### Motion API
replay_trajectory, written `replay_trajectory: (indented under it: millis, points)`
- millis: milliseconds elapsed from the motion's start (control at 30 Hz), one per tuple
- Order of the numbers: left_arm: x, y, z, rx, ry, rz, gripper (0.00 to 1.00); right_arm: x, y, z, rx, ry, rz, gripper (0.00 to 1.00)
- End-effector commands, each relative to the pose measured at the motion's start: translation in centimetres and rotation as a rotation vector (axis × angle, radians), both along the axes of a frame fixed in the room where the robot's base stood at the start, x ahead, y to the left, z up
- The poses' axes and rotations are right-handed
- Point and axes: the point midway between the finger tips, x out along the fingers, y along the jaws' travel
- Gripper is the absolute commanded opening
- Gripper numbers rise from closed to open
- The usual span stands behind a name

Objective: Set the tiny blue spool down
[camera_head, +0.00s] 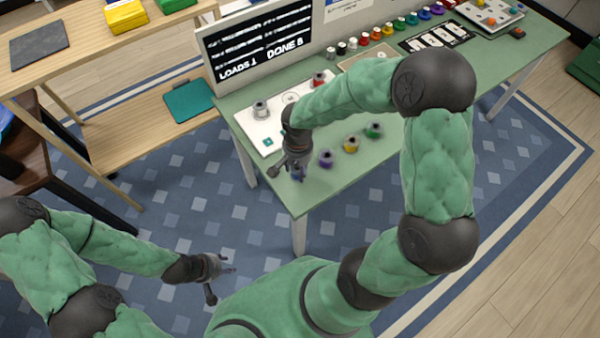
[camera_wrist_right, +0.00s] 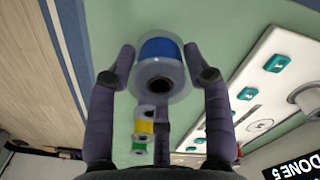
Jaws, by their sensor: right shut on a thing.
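The tiny blue spool (camera_wrist_right: 160,50) is between the two fingers of my right gripper (camera_wrist_right: 162,70) in the right wrist view. Its clear flange and dark centre hole face the camera. In the head view my right gripper (camera_head: 295,170) is shut on it, and the spool (camera_head: 299,177) is mostly hidden, near the front left edge of the green table (camera_head: 325,185). I cannot tell whether the spool touches the tabletop. My left gripper (camera_head: 228,267) is empty, its fingers apart, over the blue rug.
Purple (camera_head: 326,158), yellow (camera_head: 350,145) and green (camera_head: 374,130) spools stand in a row to the right. A white board (camera_head: 257,132) with grey and red spools lies behind the gripper. A screen (camera_head: 262,45) stands at the back left.

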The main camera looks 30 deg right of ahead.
Motion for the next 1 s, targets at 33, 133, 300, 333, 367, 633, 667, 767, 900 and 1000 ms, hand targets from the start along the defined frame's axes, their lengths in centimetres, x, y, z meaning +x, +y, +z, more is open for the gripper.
replay_trajectory:
  millis: [33,133,300,333,367,633,667,767,900,1000]
  points:
    - [0.0,0.0,-0.2,0.000,0.000,0.000,0.40,0.2,-0.2,-0.4,0.000,0.000,-0.002,0.17]
    - [0.0,0.0,-0.2,0.000,0.000,0.000,0.40,0.4,-0.4,-0.7,0.000,0.000,-0.001,0.17]
    - [0.0,0.0,-0.7,0.000,0.000,0.000,0.40,0.9,-1.2,-1.9,0.000,0.000,-0.002,0.17]
    - [0.0,0.0,-1.1,0.000,0.000,0.000,0.40,0.8,-1.1,-2.5,0.001,0.001,0.000,0.17]
    - [0.0,0.0,-1.3,0.000,0.000,0.000,0.40,0.8,-1.1,-3.0,0.001,0.001,0.001,0.17]
    - [0.0,0.0,-2.0,0.000,0.000,0.000,0.40,0.8,-1.1,-4.6,0.000,-0.001,0.000,0.17]
    - [0.0,0.0,-2.0,0.000,0.000,0.000,0.40,0.8,-1.1,-4.6,0.000,-0.001,0.000,0.17]
    - [0.0,0.0,-2.0,0.000,0.000,0.000,0.40,0.8,-1.1,-4.6,0.000,-0.001,0.000,0.17]
    - [0.0,0.0,-2.4,0.000,0.000,0.000,0.40,0.8,-1.1,-4.9,0.000,-0.001,0.000,0.17]
    - [0.0,0.0,-2.3,0.000,0.000,0.000,0.40,0.8,-1.1,-4.9,0.001,-0.001,0.000,0.73]
